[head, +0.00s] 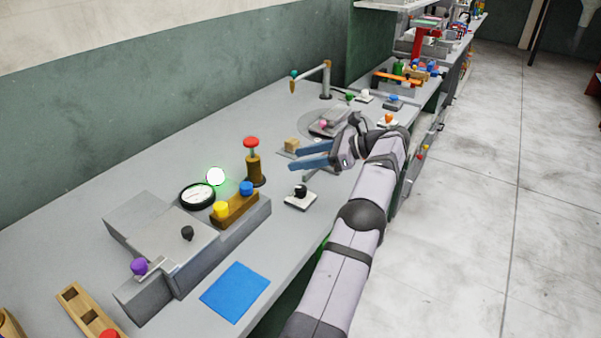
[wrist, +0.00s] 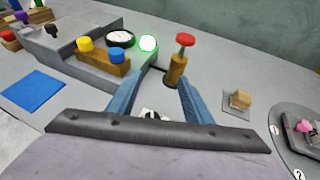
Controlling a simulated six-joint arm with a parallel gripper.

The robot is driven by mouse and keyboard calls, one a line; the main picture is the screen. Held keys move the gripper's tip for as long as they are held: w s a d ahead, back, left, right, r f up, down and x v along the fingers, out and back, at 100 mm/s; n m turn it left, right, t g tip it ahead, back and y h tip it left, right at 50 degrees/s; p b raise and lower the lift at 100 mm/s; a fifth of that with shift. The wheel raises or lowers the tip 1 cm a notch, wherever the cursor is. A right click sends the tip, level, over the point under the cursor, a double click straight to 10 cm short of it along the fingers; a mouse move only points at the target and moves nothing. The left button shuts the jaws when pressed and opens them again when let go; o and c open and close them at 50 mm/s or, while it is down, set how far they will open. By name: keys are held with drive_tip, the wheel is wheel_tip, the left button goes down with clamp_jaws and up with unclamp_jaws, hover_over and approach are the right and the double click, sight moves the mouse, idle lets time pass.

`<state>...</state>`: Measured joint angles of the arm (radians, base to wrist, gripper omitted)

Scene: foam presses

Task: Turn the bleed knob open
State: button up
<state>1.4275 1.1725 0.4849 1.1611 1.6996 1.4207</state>
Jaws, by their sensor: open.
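No knob carries a readable label, so I cannot tell which is the bleed knob. A black knob on a white square base (head: 300,195) sits near the bench's front edge. It shows partly in the wrist view (wrist: 152,114), half hidden behind my gripper's body. My gripper (head: 292,159) has blue fingers, spread apart and empty, above the bench to the right of a red-topped brass post (head: 252,160). In the wrist view that post (wrist: 178,65) stands beyond the fingertips (wrist: 167,78). Another black knob (head: 187,233) and a purple knob (head: 139,266) are on the grey press.
A gauge (head: 197,194), a glowing green-rimmed white lamp (head: 215,176) and yellow (head: 221,209) and blue (head: 246,188) buttons are at the press. A tan block (head: 291,145) lies near my fingers. A blue mat (head: 235,291) lies in front. A round turntable (head: 310,121) is behind.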

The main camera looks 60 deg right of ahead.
wheel_tip(320, 180, up, 6)
drive_tip(key=p, duration=0.2)
hover_over(304, 189)
drive_tip(key=s+d, duration=0.2)
drive_tip(key=s+a+m+t+p, duration=0.1)
drive_tip(key=s+a+m+p, duration=0.1)
drive_tip(key=p, duration=0.1)
drive_tip(key=f+m+h, duration=0.1)
drive_tip(key=f, duration=0.3)
drive_tip(key=f+m+h, duration=0.1)
drive_tip(key=f+h, duration=0.1)
drive_tip(key=f, duration=0.3)
drive_tip(key=s+a+f+m+h, duration=0.1)
drive_tip(key=f, duration=0.3)
drive_tip(key=shift+f+m+h, duration=0.25)
drive_tip(key=shift+m+h, duration=0.05)
drive_tip(key=shift+s+d+f+n+h, duration=0.2)
drive_tip(key=shift+d+f+n+h, duration=0.1)
drive_tip(key=shift+d+n, duration=0.15)
drive_tip(key=shift+n, duration=0.25)
drive_tip(key=shift+w, duration=0.1)
